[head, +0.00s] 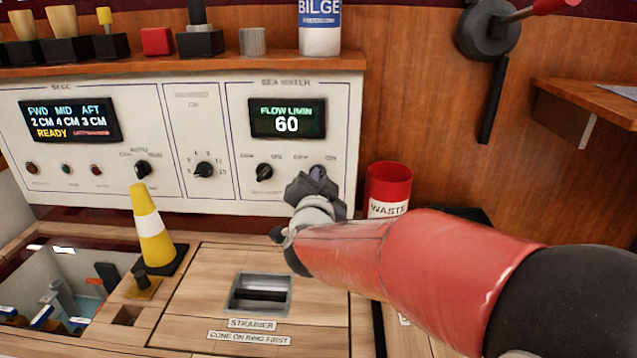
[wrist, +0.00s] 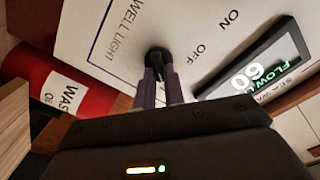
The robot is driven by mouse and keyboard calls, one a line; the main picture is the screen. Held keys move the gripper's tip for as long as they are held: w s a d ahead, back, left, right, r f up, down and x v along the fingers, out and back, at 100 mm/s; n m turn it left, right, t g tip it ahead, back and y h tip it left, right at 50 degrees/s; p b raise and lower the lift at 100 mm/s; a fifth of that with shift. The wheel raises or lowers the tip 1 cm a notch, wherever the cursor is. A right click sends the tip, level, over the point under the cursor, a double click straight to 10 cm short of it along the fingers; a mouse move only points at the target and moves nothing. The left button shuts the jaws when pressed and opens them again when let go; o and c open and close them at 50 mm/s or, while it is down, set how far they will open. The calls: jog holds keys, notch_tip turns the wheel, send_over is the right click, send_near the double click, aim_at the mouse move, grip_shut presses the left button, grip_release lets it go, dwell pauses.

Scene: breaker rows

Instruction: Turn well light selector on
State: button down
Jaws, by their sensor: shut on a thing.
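The well light selector (wrist: 156,54) is a small black knob on the white panel, with WELL LIGHT printed beside it and the OFF and ON marks to its right in the wrist view. My gripper (wrist: 157,72) is shut on this knob, its two fingers on either side. In the head view my gripper (head: 317,176) reaches the lower right of the SEA WATER panel (head: 290,100) and covers the knob. The OFF and ON marks show just above it. I cannot tell which mark the knob points to.
Another black selector (head: 264,172) sits just left of my gripper. A red waste bin (head: 388,184) stands close on the right. A yellow cone (head: 150,225) stands at the left, beside an open hatch. The strainer cover (head: 260,293) lies below.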

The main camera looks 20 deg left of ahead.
dwell(0.4)
jog(key=c, duration=1.5)
grip_release()
jog(key=v, duration=0.8)
jog(key=shift+p, duration=0.3)
jog(key=shift+w, duration=0.1)
